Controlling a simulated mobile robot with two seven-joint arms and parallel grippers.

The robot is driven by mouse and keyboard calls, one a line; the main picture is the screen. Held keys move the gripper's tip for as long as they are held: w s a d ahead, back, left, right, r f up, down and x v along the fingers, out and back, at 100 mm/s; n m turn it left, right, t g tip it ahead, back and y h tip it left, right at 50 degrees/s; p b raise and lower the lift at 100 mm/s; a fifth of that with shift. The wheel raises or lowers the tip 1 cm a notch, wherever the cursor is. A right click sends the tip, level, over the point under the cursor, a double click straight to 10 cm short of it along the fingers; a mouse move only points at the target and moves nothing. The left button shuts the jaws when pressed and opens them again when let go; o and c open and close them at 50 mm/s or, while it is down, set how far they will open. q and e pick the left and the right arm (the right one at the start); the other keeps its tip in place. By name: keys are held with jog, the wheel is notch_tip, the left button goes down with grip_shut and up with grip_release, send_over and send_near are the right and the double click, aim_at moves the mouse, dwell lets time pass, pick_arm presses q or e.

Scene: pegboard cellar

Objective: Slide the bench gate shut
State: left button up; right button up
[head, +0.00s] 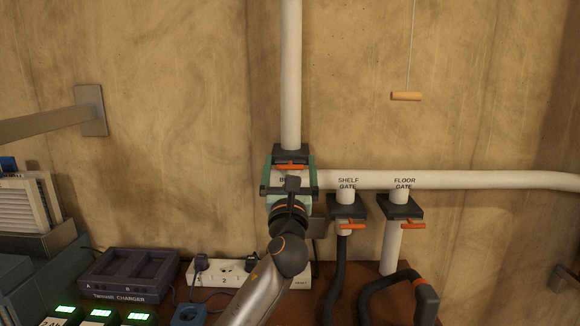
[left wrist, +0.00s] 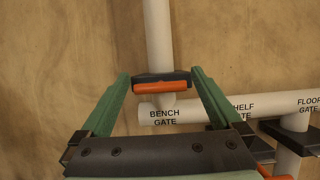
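The bench gate (head: 290,152) is a dark block across the upright white pipe, with an orange handle (head: 289,167) at its front. In the left wrist view the orange handle (left wrist: 161,87) lies between the fingers of the left gripper (left wrist: 161,75), which look clear of the handle. My right gripper is not in view.
The shelf gate (head: 347,207) and floor gate (head: 400,207), both with orange handles, stand close on the right. A wooden pull handle (head: 406,96) hangs from a cord.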

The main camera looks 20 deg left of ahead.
pick_arm(q)
jog(key=shift+s, duration=0.1)
jog(key=b+v, duration=0.1)
jog(key=v, duration=1.1)
jog(key=shift+s, duration=0.25)
jog(key=shift+d, duration=0.1)
